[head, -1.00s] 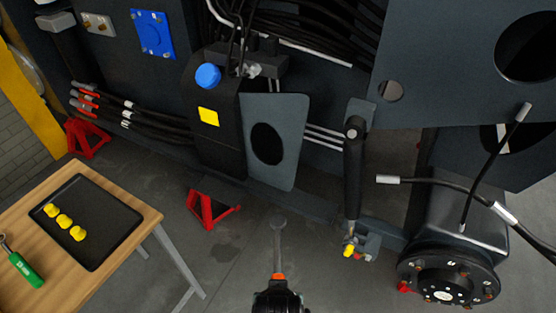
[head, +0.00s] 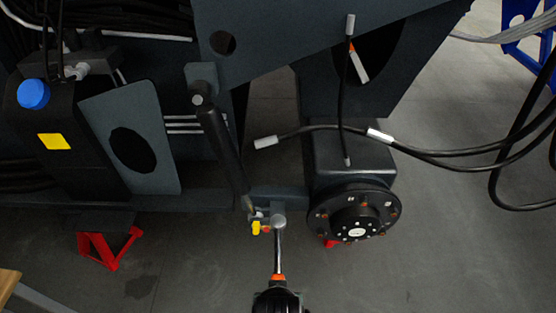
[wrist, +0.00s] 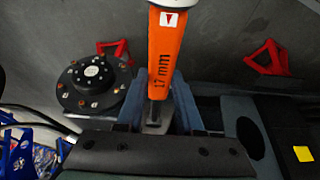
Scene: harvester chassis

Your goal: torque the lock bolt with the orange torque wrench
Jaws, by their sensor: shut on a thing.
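My gripper (head: 278,296) is at the bottom centre of the head view and is shut on the orange torque wrench (head: 279,246). The wrench points away from me, with its grey round head at the far end. In the wrist view the orange handle (wrist: 163,60), marked 17 mm, runs up from between my fingers (wrist: 157,115). In the head view the wrench head overlaps the bracket at the foot of the black cylinder (head: 222,145), just right of a yellow fitting (head: 256,228). I cannot tell whether it touches anything. I cannot make out the lock bolt clearly; the wrench head may hide it.
A round black hub (head: 355,213) stands right of the wrench. Black hoses (head: 430,152) hang at the right. A red stand (head: 108,245) and a grey plate with an oval hole (head: 155,170) are at the left. The floor at the lower right is clear.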

